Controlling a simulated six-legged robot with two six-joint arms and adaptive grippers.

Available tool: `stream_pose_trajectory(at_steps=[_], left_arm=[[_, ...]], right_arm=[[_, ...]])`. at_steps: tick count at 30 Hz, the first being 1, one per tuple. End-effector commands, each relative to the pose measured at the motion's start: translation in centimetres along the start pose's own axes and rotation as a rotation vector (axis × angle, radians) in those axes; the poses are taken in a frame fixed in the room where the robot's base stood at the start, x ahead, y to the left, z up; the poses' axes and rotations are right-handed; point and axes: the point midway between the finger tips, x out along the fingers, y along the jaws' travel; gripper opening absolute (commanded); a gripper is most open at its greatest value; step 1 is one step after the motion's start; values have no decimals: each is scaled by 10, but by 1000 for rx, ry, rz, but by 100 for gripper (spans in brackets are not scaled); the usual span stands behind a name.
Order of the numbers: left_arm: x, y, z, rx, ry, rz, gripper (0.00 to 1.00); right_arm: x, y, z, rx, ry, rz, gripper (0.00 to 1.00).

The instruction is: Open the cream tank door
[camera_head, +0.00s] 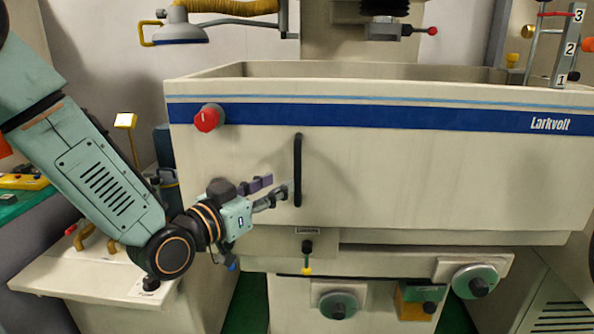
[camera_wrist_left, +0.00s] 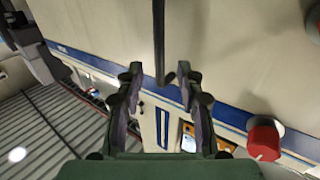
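The cream tank door (camera_head: 420,180) is the wide front panel with a blue stripe, and it appears closed. Its black vertical bar handle (camera_head: 298,170) is left of the panel's middle. My left gripper (camera_head: 272,188) is just left of the handle's lower half, with its fingers pointing at it. In the left wrist view, the left gripper (camera_wrist_left: 160,76) is open, its two fingers apart. The handle (camera_wrist_left: 159,40) lies ahead, with its near end in line with the gap between the fingertips. Contact with the handle cannot be told. My right gripper is not in view.
A red knob (camera_head: 208,118) sticks out at the door's upper left, and also shows in the left wrist view (camera_wrist_left: 264,142). Below the door are a black valve with a yellow tip (camera_head: 307,250) and round handwheels (camera_head: 478,282). A cream side cabinet (camera_head: 70,280) stands at left.

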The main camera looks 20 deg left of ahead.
Motion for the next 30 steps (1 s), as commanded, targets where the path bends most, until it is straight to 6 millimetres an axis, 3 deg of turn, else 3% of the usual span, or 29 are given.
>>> stream_pose_trajectory(at_steps=[18, 30], left_arm=[[67, 0, 2, 5, -6, 0, 37], [77, 0, 2, 0, -6, -2, 37]], right_arm=[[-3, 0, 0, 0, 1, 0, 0], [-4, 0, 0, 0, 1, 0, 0]])
